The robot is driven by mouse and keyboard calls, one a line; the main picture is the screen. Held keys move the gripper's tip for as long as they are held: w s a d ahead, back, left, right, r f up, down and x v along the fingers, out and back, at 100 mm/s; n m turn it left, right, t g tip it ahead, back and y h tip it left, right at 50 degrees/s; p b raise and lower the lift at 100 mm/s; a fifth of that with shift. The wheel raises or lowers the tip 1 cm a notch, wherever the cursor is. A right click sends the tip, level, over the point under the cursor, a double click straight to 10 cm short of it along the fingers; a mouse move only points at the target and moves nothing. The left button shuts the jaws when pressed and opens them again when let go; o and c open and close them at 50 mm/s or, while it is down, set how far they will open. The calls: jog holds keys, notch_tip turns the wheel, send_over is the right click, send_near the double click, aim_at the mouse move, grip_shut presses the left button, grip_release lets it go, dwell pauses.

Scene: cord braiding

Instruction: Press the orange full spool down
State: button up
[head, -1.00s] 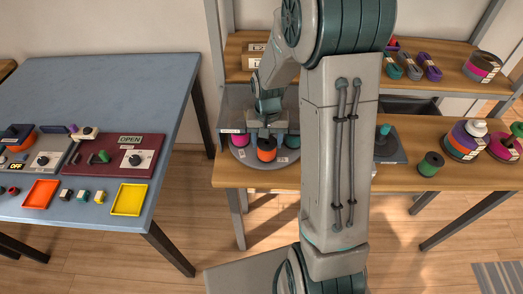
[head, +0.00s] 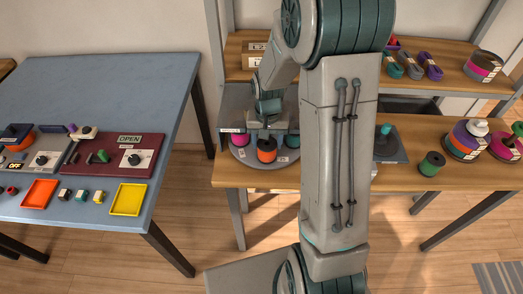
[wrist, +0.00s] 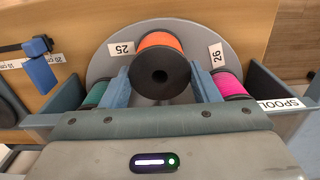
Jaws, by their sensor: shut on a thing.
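The orange full spool (head: 267,151) stands upright on a round grey plate (head: 243,158) at the near left of the wooden table. In the wrist view the orange spool (wrist: 160,55) is between the labels 25 and 26, with its dark top hole facing me. My gripper (wrist: 162,80) has one blue finger on each side of it and is shut on it. In the head view my gripper (head: 267,137) is above and around the spool. A magenta spool (wrist: 231,87) and a green spool (wrist: 96,94) sit on the plate to either side, partly hidden by my gripper.
A grey housing (wrist: 262,88) with a SPOOL label flanks the plate. A green spool (head: 431,164) stands on the table further right. A shelf (head: 453,82) with cord bundles is behind. The blue table (head: 110,90) with control panels is at left.

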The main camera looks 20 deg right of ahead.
jog(key=o, duration=1.2)
jog(key=shift+r, duration=0.1)
jog(key=shift+o, duration=0.2)
notch_tip(320, 180, up, 7)
jog(key=p, duration=0.4)
jog(key=shift+p, duration=0.4)
jog(key=shift+s, duration=0.1)
jog(key=s+a+r+n+t, duration=0.2)
jog(key=s+r+n+t, duration=0.1)
jog(key=s+r, duration=1.2)
jog(key=s, duration=0.3)
jog(key=shift+a+r+n, duration=0.25)
jog(key=shift+r+n, duration=0.05)
jog(key=shift+r, duration=0.1)
